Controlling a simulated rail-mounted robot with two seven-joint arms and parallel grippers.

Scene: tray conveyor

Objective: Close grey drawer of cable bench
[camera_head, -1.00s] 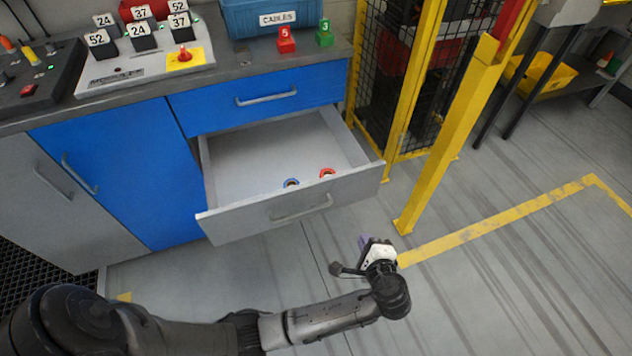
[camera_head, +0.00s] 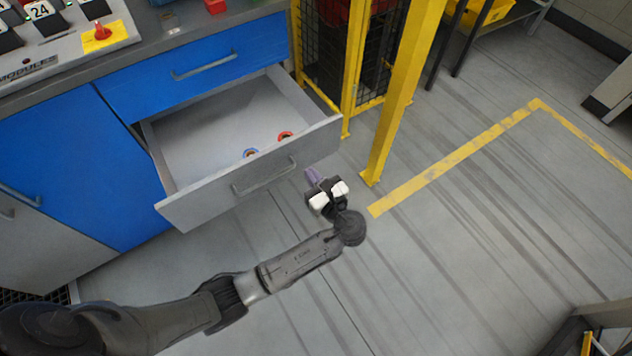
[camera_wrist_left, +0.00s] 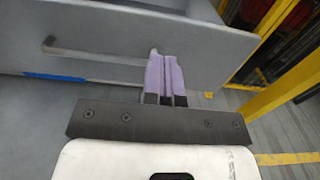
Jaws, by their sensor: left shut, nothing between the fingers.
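The grey drawer (camera_head: 205,193) of the cable bench is pulled well out, below a shut blue drawer (camera_head: 200,68). A blue-rimmed ring and a red-rimmed ring lie inside it. Its front has a bar handle (camera_head: 264,176). My left gripper (camera_head: 311,175) is in front of the drawer's right part, right of the handle, its purple fingers together and empty. In the left wrist view the fingers (camera_wrist_left: 164,55) point at the drawer front (camera_wrist_left: 200,40), with the handle (camera_wrist_left: 95,52) to their left. I cannot tell whether they touch it. My right gripper is not in view.
A yellow post (camera_head: 400,95) and a mesh cage (camera_head: 340,50) stand just right of the drawer. A yellow floor line (camera_head: 455,157) runs off to the right. The bench top (camera_head: 150,48) carries a module panel. The floor in front is clear.

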